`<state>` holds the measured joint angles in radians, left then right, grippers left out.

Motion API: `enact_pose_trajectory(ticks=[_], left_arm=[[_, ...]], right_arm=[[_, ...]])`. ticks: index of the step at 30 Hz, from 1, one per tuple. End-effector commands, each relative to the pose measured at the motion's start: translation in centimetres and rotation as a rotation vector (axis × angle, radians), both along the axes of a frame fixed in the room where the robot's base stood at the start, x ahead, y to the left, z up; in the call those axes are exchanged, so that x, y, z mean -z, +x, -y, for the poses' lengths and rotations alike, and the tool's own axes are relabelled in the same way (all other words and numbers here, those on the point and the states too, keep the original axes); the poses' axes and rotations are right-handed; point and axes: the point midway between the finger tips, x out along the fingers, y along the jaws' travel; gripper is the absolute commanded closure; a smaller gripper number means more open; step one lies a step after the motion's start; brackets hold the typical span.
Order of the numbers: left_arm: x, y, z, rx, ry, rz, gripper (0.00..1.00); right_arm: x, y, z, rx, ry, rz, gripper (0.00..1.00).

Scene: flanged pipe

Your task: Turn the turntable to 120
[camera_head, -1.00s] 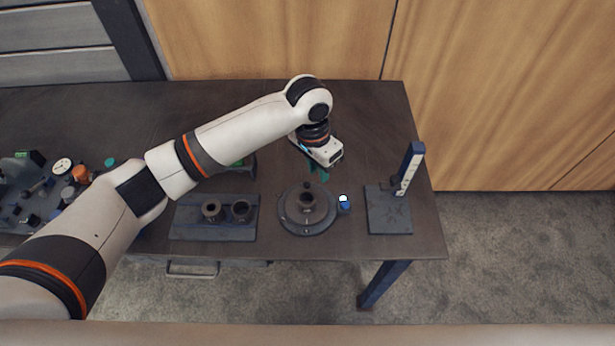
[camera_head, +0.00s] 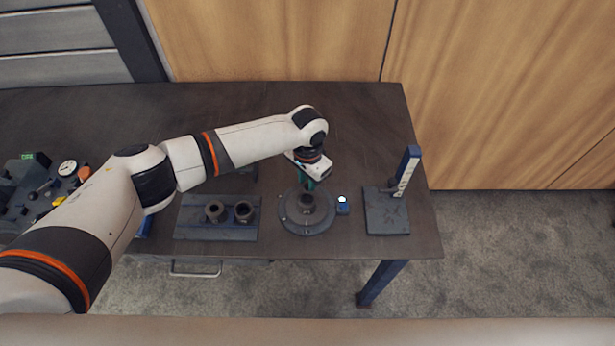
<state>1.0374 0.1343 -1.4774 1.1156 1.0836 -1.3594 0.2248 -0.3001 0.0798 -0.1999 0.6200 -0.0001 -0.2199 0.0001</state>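The turntable (camera_head: 291,224) is a dark round disc on the workbench, right of the middle, with a short dark pipe piece (camera_head: 307,203) standing at its centre. A small blue device with a white, lit top (camera_head: 342,202) sits at its right edge. My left gripper (camera_head: 308,184) points down over the far edge of the turntable. Its teal fingers are small and partly hidden by the white gripper body, so their opening and any contact are unclear. The turntable's angle marks are too small to read. My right gripper is out of view.
A dark plate (camera_head: 190,231) with two flanged pipe pieces lies left of the turntable. A stand with a blue upright and pale scale (camera_head: 385,218) is to the right. A control panel (camera_head: 35,190) with gauge and knobs is at far left. The bench's back right is clear.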

Motion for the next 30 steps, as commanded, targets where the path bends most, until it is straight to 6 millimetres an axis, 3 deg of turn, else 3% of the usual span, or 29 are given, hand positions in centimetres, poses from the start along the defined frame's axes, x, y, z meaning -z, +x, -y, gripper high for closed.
enact_pose_trajectory(ticks=[11, 17, 30], left_arm=[[0.9, -0.02, -0.02, 0.001, 0.0, 0.0, 0.75], [0.86, -0.01, -0.02, 0.001, 0.0, 0.0, 1.0], [0.82, 0.02, 0.22, 0.044, 0.0, 0.001, 1.0]], right_arm=[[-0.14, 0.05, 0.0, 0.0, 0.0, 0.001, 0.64], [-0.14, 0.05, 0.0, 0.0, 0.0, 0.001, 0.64], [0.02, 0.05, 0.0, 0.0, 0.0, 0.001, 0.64]])
